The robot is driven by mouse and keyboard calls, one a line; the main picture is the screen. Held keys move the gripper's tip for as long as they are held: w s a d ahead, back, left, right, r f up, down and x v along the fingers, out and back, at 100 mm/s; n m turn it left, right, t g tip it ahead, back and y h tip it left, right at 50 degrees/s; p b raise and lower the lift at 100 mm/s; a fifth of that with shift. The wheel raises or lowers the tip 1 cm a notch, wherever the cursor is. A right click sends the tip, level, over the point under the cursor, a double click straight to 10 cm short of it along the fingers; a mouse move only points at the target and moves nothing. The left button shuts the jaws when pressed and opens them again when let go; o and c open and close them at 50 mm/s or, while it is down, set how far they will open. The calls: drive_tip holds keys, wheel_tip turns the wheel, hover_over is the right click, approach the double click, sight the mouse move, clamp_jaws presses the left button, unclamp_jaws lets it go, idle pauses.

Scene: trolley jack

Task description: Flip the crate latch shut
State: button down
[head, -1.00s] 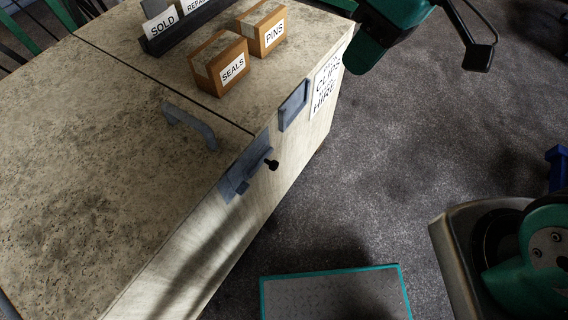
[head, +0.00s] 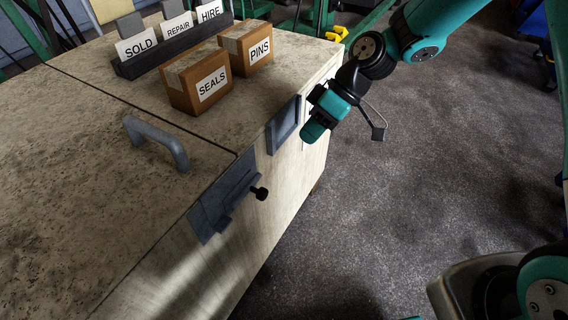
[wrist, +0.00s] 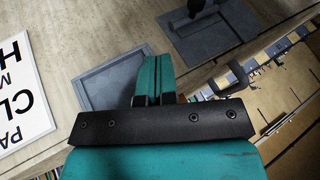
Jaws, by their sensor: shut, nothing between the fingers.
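The pale, stained crate (head: 285,245) stands at left in the head view. Its grey latch plate (head: 209,217) sits on the front face near the top edge, with a bar and a black knob (head: 261,193) sticking out. The latch plate also shows at upper right in the wrist view (wrist: 222,38), with the knob at the top edge. My gripper (head: 314,131) is in front of the crate face, to the right of and above the knob, apart from it. Its teal fingers (wrist: 154,78) are together and empty, near a grey square frame (head: 283,125).
A grey arched handle (head: 155,140), boxes marked SEALS (head: 200,80) and PINS (head: 248,48), and a dark card rack (head: 170,52) are on the crate top. A printed sign (wrist: 22,95) is beside the square frame. Carpet (head: 440,180) at right is open.

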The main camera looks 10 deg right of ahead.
sight(261, 193)
drive_tip(key=s+a+f+b, duration=0.3)
drive_tip(key=s+a+f, duration=0.1)
drive_tip(key=a+f, duration=0.3)
drive_tip(key=shift+s+a+f, duration=0.3)
drive_tip(key=shift+a+f, duration=0.1)
drive_tip(key=shift+a, duration=0.15)
drive_tip(key=shift+s+a+p, duration=0.15)
drive_tip(key=shift+s+a, duration=0.6)
drive_tip(key=shift+s, duration=0.2)
drive_tip(key=shift+s+a+p, duration=0.15)
drive_tip(key=shift+s+a, duration=0.55)
drive_tip(key=shift+s, duration=0.2)
drive_tip(key=shift+w+d, duration=0.25)
drive_tip(key=shift+w, duration=0.15)
drive_tip(key=w+d+r+p, duration=0.3)
drive_tip(key=w+d+r, duration=0.1)
drive_tip(key=d+r, duration=0.4)
